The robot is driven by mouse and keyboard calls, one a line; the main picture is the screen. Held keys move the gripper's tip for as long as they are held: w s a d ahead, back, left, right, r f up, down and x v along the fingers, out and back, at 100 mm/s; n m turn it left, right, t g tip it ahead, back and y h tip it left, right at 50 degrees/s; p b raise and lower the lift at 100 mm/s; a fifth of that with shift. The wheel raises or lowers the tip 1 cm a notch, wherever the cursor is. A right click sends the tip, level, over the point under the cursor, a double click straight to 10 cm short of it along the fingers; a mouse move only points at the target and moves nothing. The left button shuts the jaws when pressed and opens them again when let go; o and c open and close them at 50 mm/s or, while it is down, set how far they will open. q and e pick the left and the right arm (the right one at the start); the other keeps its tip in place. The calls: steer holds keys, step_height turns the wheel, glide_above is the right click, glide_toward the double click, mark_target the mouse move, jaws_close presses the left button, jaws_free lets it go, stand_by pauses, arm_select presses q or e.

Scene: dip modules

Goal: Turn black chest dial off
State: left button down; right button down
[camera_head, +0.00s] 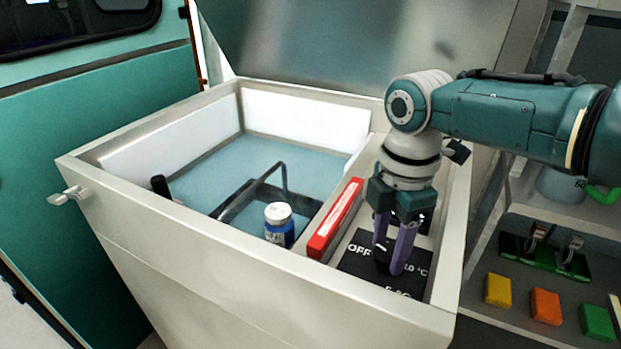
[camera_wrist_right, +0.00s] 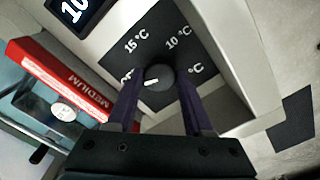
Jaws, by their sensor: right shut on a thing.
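The black dial (camera_wrist_right: 156,80) sits on a black panel (camera_wrist_right: 142,46) with white labels, among them 15 °C, 10 °C and a partly hidden OFF. In the wrist view its white pointer mark points left, roughly toward the hidden OFF label. In the head view the panel (camera_head: 357,262) lies in the right compartment of the open white chest (camera_head: 190,270). My right gripper (camera_head: 391,268) reaches down from above, its purple fingers shut on the dial; it also shows in the right wrist view (camera_wrist_right: 160,100). My left gripper is not in view.
A red-and-white box (camera_head: 336,218) marked MEDIUM stands left of the panel. The raised lid (camera_head: 330,40) stands behind. Coloured blocks (camera_head: 545,306) lie on a shelf at right.

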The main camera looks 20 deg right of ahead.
mark_target(387, 252)
stand_by(0.5)
steer(key=shift+c, duration=1.5)
jaws_free()
step_height(387, 252, up, 10)
steer(key=p, duration=0.2)
steer(key=shift+p, duration=0.4)
